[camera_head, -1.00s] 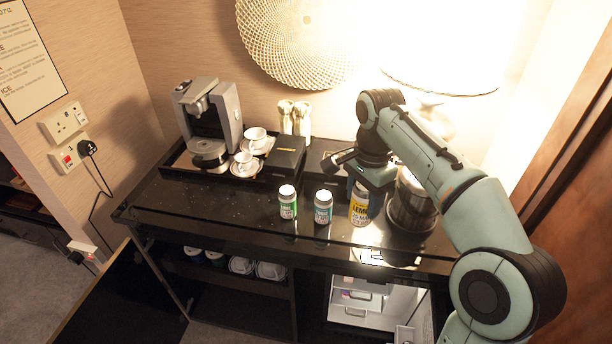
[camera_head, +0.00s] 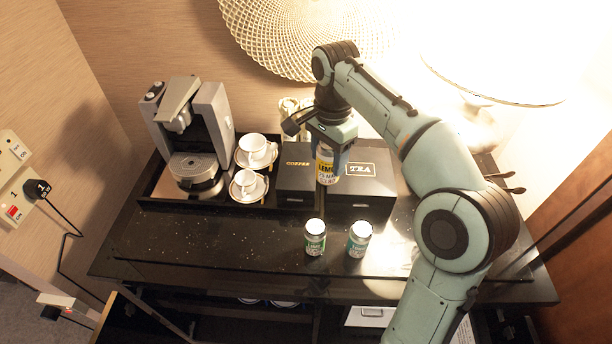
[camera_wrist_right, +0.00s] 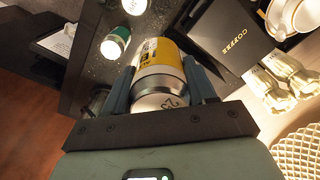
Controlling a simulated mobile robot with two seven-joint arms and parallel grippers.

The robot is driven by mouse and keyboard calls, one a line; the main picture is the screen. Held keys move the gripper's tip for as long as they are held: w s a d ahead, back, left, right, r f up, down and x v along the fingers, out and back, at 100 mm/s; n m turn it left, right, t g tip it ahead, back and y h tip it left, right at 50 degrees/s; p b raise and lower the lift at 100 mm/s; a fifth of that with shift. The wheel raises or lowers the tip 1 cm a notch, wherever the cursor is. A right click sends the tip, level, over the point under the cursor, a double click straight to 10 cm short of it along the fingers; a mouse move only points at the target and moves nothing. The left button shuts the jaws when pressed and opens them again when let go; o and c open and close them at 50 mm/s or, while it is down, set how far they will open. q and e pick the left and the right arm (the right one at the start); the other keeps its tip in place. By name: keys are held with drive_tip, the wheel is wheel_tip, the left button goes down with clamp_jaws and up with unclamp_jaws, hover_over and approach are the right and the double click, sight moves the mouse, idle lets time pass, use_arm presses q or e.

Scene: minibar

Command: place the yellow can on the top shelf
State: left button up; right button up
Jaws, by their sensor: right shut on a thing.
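The yellow can (camera_head: 326,165), with a white lower label, is held upright in my right gripper (camera_head: 331,138). It is above the counter, in front of the coffee and tea boxes in the head view. In the right wrist view the yellow can (camera_wrist_right: 160,72) sits between both fingers of my right gripper (camera_wrist_right: 160,85). The black counter top (camera_head: 230,240) is below it. The lower shelf under the counter is mostly hidden in the head view. My left gripper is not in view.
Two small cans, one green-labelled (camera_head: 315,237) and one teal-labelled (camera_head: 358,239), stand near the counter's front. A coffee machine (camera_head: 192,130), cups (camera_head: 257,150), a COFFEE box (camera_head: 296,172) and a TEA box (camera_head: 362,184) stand behind. The counter's left front is clear.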

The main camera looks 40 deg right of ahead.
drive_tip(key=shift+w+f, duration=0.1)
drive_tip(key=shift+w, duration=0.05)
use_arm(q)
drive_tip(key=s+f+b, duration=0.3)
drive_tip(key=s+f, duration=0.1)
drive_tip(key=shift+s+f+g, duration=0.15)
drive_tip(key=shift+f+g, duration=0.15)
use_arm(e)
drive_tip(key=shift+f, duration=9.85)
drive_tip(key=shift+f+b, duration=0.1)
drive_tip(key=shift+b, duration=0.2)
drive_tip(key=o, duration=0.9)
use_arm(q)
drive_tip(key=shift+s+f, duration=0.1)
use_arm(e)
drive_tip(key=shift+s, duration=0.2)
drive_tip(key=shift+w, duration=0.1)
